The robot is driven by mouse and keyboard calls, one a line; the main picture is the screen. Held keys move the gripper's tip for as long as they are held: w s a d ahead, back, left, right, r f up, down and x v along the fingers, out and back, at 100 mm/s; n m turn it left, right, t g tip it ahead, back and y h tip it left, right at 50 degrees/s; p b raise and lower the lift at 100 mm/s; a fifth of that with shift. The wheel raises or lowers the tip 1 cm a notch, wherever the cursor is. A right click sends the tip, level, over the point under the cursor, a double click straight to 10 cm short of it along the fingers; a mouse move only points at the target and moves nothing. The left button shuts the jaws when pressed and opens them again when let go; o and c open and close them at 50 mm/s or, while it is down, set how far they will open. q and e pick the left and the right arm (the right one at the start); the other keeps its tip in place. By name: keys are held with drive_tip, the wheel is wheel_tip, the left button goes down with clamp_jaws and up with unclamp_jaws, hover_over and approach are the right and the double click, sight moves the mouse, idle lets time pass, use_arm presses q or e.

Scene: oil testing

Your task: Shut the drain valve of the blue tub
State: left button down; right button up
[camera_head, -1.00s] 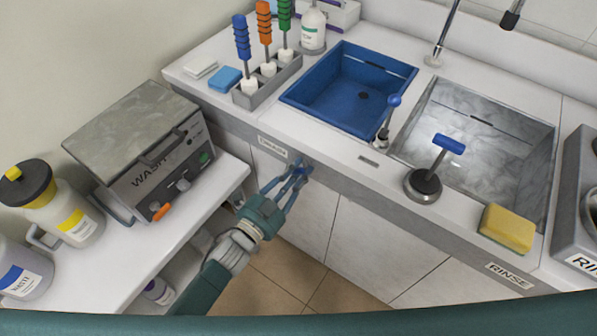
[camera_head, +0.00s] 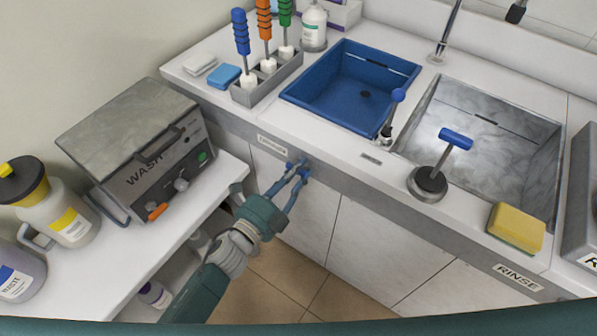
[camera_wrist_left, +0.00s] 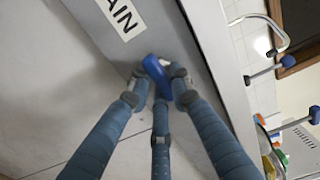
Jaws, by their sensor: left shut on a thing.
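The blue tub (camera_head: 335,108) is set into the white counter, empty, with a dark drain hole in its floor. Below it, on the grey front panel, is a small blue valve handle (camera_wrist_left: 157,72) beside a white label (camera_wrist_left: 120,14) ending in "AIN". My left gripper (camera_head: 298,168) reaches up to that panel from the lower left. In the left wrist view its fingers (camera_wrist_left: 158,85) are closed around the blue handle. The fingers hide much of the handle, so I cannot tell whether the valve is open or shut. My right gripper is not in view.
A blue-knobbed lever (camera_head: 390,117) stands by the tub, and a blue T-handle (camera_head: 456,139) by the steel basin (camera_head: 480,140). A wash machine (camera_head: 150,150) and bottles stand on the left shelf. A yellow sponge (camera_head: 516,228) lies on the counter. The floor below is clear.

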use_arm(q)
drive_tip(key=shift+f, duration=0.1)
idle(0.4)
drive_tip(key=c, duration=1.5)
unclamp_jaws()
drive_tip(key=shift+c, duration=0.2)
drive_tip(key=v, duration=1.2)
drive_tip(key=s+a+f+n+g+y, duration=0.2)
drive_tip(key=a+f+n+y, duration=0.15)
drive_tip(key=f, duration=0.65)
drive_tip(key=s+a+f+n+g+y, duration=0.15)
drive_tip(key=a+f+n, duration=0.35)
drive_tip(key=f, duration=0.5)
drive_tip(key=s+a+f+n+g+y, duration=0.1)
drive_tip(key=s+a+f+n+y, duration=0.25)
drive_tip(key=f, duration=0.65)
drive_tip(key=s+a+f+n+g, duration=0.2)
drive_tip(key=s+f, duration=0.4)
drive_tip(key=s, duration=0.3)
drive_tip(key=s+a+f+n+g+y, duration=0.1)
drive_tip(key=s+a+f+n+g, duration=0.1)
drive_tip(key=s+f+n+g, duration=0.2)
drive_tip(key=s+a+f+n+g+y, duration=0.1)
drive_tip(key=s+f+n+g, duration=0.2)
drive_tip(key=s+f, duration=0.6)
drive_tip(key=s+n, duration=0.1)
drive_tip(key=s, duration=0.6)
drive_tip(key=shift+a+f+n, duration=0.35)
drive_tip(key=shift+a+n, duration=0.05)
